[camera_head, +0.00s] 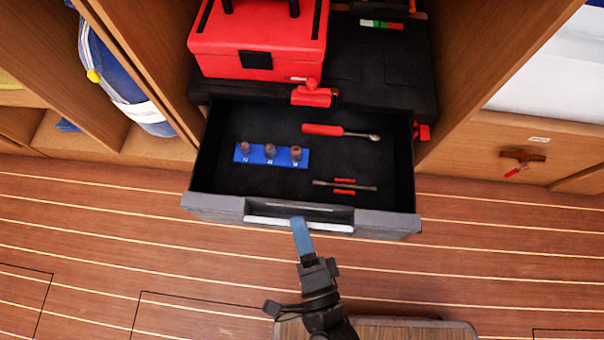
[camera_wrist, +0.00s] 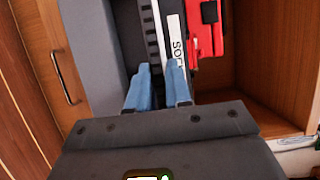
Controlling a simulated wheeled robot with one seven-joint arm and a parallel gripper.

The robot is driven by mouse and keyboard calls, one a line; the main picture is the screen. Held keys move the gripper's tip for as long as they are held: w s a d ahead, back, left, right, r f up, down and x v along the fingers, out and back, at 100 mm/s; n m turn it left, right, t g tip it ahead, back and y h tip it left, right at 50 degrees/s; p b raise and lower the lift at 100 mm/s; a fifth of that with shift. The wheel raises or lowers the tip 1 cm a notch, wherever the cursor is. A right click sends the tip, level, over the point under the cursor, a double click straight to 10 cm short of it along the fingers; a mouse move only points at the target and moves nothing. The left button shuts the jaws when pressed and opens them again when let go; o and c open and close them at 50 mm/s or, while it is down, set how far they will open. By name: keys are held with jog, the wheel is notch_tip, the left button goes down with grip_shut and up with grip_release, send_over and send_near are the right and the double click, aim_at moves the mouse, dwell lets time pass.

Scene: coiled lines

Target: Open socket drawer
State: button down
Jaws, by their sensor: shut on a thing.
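The socket drawer (camera_head: 215,208) is black inside with a grey front and stands pulled out of the black drawer unit. A pale label strip (camera_head: 298,225) runs along its front and also shows in the wrist view (camera_wrist: 177,42). My gripper (camera_head: 301,228), with blue fingers, is shut on the middle of the drawer's front edge at the handle. The wrist view shows both fingers (camera_wrist: 160,82) at the drawer front; the exact contact is hidden. Inside lie a blue rail (camera_head: 270,156) with three sockets, a red-handled ratchet (camera_head: 338,131) and a dark bar with red parts (camera_head: 345,186).
A red toolbox (camera_head: 258,50) sits on the black unit (camera_head: 385,75). Wooden cabinet walls flank it. A blue and white bag (camera_head: 125,90) is at left, and a wooden-handled tool (camera_head: 522,158) at right. The striped wooden floor (camera_head: 110,220) is clear left of the drawer.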

jog(key=shift+s, duration=0.2)
jog(key=c, duration=1)
grip_release()
jog(key=shift+c, duration=0.2)
jog(key=p+v, duration=0.1)
jog(key=v, duration=0.6)
jog(key=shift+s, duration=0.4)
jog(key=shift+d, duration=0.1)
jog(key=s+d+r+n+g+h, duration=0.1)
jog(key=s+d+r+n+h, duration=0.2)
jog(key=d+r+n, duration=0.6)
jog(key=s+d+r+n+g+h, duration=0.1)
jog(key=s+d+r+n+h, duration=0.25)
jog(key=d+r, duration=0.8)
notch_tip(320, 180, up, 25)
jog(key=n+p, duration=0.1)
jog(key=p, duration=2.2)
jog(key=shift+w+a+f, duration=0.2)
jog(key=shift+w+a, duration=0.05)
jog(key=shift+w, duration=0.05)
